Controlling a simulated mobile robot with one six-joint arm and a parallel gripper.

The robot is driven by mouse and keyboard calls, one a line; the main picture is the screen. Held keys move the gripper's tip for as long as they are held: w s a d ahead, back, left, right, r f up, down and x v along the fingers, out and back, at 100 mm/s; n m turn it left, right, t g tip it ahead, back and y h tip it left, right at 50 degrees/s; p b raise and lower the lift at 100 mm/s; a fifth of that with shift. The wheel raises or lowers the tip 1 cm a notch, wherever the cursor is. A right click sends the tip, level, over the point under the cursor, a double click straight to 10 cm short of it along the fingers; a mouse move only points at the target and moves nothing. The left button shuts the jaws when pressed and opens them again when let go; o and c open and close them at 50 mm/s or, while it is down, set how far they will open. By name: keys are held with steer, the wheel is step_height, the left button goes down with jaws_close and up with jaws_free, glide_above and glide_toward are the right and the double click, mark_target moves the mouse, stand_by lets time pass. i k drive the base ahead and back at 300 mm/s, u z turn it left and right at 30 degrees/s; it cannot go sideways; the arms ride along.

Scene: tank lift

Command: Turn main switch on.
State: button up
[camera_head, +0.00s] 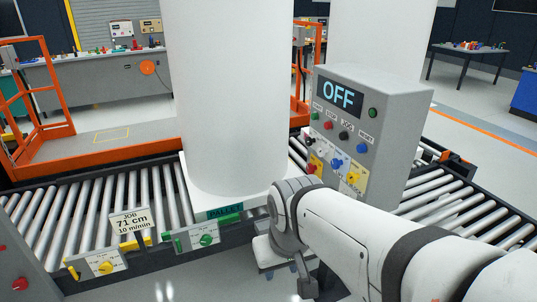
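The grey control box (385,125) stands right of centre, with a display (339,96) reading "OFF". Its sloped face carries several small buttons and knobs, including a red knob on a yellow plate (315,165) at the lower left, a blue knob (337,163) and a second yellow plate (354,179) at the lower right. Which one is the main switch is too small to read. My white arm comes in from the lower right, and its wrist is in front of and below the box's lower left. My gripper is below the wrist, apart from the knobs; its fingers are not clearly visible.
A roller conveyor (50,215) runs behind the arm, with a large white cylinder (230,100) on a base marked "PALLET". An orange rail frame (50,90) is at left.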

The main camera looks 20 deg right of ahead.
mark_target(310, 169)
steer(key=u, duration=0.1)
steer(key=i, duration=0.9)
steer(key=z, duration=0.05)
